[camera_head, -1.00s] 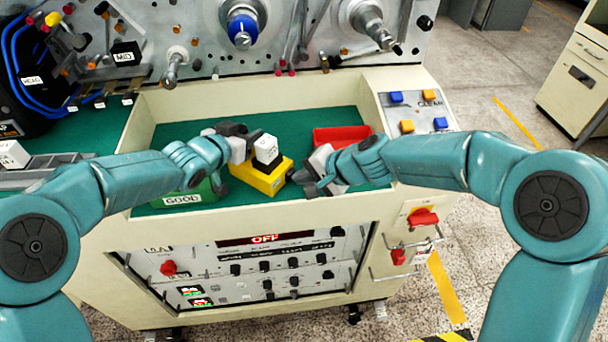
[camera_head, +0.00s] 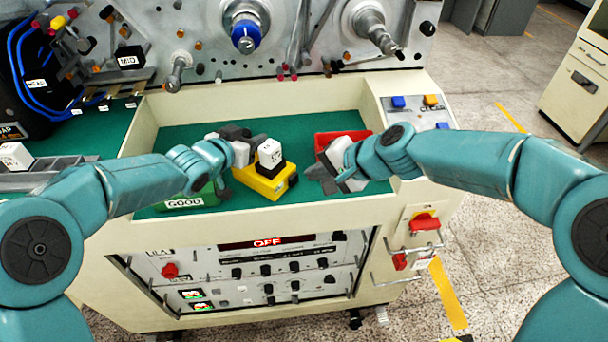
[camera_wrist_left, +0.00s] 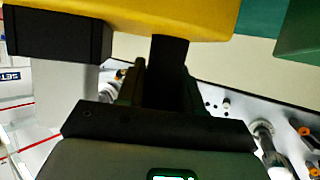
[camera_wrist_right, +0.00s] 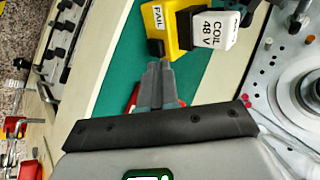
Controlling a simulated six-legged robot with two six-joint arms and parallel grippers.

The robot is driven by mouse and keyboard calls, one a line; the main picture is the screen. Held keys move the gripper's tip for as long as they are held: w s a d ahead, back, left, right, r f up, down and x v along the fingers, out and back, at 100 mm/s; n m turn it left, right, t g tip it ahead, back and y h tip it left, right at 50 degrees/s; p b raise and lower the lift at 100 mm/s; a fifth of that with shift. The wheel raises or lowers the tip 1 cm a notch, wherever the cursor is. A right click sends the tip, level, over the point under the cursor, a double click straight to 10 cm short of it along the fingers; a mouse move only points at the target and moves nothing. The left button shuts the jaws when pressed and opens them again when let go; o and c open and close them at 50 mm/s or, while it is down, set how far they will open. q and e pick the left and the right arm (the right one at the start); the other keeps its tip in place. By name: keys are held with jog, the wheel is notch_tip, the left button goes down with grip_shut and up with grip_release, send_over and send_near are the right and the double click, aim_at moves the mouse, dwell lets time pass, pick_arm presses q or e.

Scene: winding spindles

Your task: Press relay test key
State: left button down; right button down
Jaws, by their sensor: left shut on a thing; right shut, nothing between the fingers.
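The yellow relay tester (camera_head: 258,188) sits on the green bench top, with a white-topped relay (camera_head: 270,152) standing in it. In the right wrist view the relay (camera_wrist_right: 212,30) reads "COIL 48 V" and the tester (camera_wrist_right: 178,25) shows a "FAIL" label. A small black stub (camera_wrist_right: 155,47), possibly the key, is on the tester's near end. My left gripper (camera_head: 238,160) is shut on a dark part (camera_wrist_left: 168,70) projecting from the tester. My right gripper (camera_head: 317,175) is shut and empty, right of the tester; its fingertips (camera_wrist_right: 159,68) point at the stub, seemingly just apart.
A green bin (camera_head: 185,202) marked "GOOD" stands left of the tester, and a red bin (camera_head: 325,137) is behind my right gripper. The tray's cream front wall (camera_head: 290,218) runs before them. A panel below has a red "OFF" display (camera_head: 268,242). Winding spindles (camera_head: 372,28) stand behind.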

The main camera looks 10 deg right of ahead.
pick_arm(q)
jog(key=shift+a+f, duration=0.1)
jog(key=shift+f, duration=0.05)
pick_arm(e)
jog(key=v, duration=0.5)
jog(key=shift+s+d, duration=0.2)
jog(key=shift+d, duration=0.05)
pick_arm(q)
jog(key=shift+w+a, duration=0.1)
dwell(0.7)
jog(key=c, duration=0.7)
grip_release()
pick_arm(e)
jog(key=shift+w+a, duration=0.1)
jog(key=shift+w, duration=0.05)
pick_arm(q)
jog(key=shift+o, duration=0.2)
jog(key=v, duration=1.2)
